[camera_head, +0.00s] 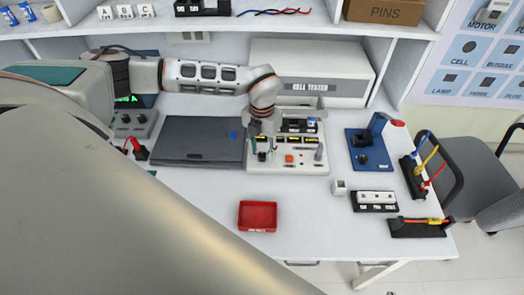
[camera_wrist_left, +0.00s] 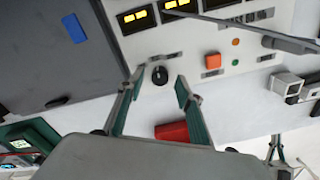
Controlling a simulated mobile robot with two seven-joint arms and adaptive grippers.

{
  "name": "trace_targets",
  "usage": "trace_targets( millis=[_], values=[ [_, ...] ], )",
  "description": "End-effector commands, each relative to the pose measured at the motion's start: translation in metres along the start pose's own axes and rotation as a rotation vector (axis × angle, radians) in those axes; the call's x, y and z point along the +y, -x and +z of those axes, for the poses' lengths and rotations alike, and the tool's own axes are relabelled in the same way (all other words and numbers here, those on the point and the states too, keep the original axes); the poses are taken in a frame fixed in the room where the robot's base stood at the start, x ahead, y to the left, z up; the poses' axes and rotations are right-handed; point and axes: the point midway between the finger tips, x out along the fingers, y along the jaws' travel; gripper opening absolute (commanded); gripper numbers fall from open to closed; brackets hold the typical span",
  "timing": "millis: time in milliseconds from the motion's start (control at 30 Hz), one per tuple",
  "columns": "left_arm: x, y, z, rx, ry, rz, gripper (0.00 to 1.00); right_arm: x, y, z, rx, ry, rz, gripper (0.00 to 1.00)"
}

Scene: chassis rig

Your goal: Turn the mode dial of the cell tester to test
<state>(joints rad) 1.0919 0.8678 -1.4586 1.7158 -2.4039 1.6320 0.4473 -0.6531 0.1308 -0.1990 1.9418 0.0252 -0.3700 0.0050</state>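The cell tester's white panel (camera_head: 287,164) lies on the bench, before a white box labelled CELL TESTER (camera_head: 320,74). A small black round dial (camera_wrist_left: 159,75) with a light mark is on its front left, under lit yellow displays; I cannot read its position labels. The dial also shows in the head view (camera_head: 262,156). My left gripper (camera_wrist_left: 160,79) is open, its green-padded fingers apart on either side of the dial in the wrist view. Contact is not visible. My right gripper seems to show partly at the wrist view's lower right (camera_wrist_left: 284,150); its opening is unclear.
A dark grey flat slab (camera_head: 200,140) lies left of the panel. A red tray (camera_head: 257,216) is in front. Clear bench surrounds the tray.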

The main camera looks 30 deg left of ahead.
Motion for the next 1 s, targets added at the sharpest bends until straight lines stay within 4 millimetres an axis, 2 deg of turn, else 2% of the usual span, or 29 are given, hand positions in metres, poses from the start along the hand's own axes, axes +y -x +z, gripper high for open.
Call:
trace_targets(
  millis=[300, 500, 700, 1000],
  values=[
    [0.000, 0.063, 0.002, -0.005, 0.001, 0.000, 0.36, 0.002, 0.000, -0.001, 0.002, 0.001, 0.002, 0.00],
    [0.000, 0.096, 0.001, -0.004, 0.000, 0.000, 0.36, 0.002, -0.001, -0.001, 0.003, 0.001, 0.002, 0.00],
    [0.000, 0.110, 0.000, -0.002, 0.000, 0.000, 0.36, 0.002, -0.001, -0.001, 0.003, 0.001, 0.002, 0.00],
    [0.000, 0.112, 0.000, -0.001, 0.000, 0.000, 0.36, 0.002, -0.001, -0.002, 0.003, 0.001, 0.003, 0.00]
  ],
)
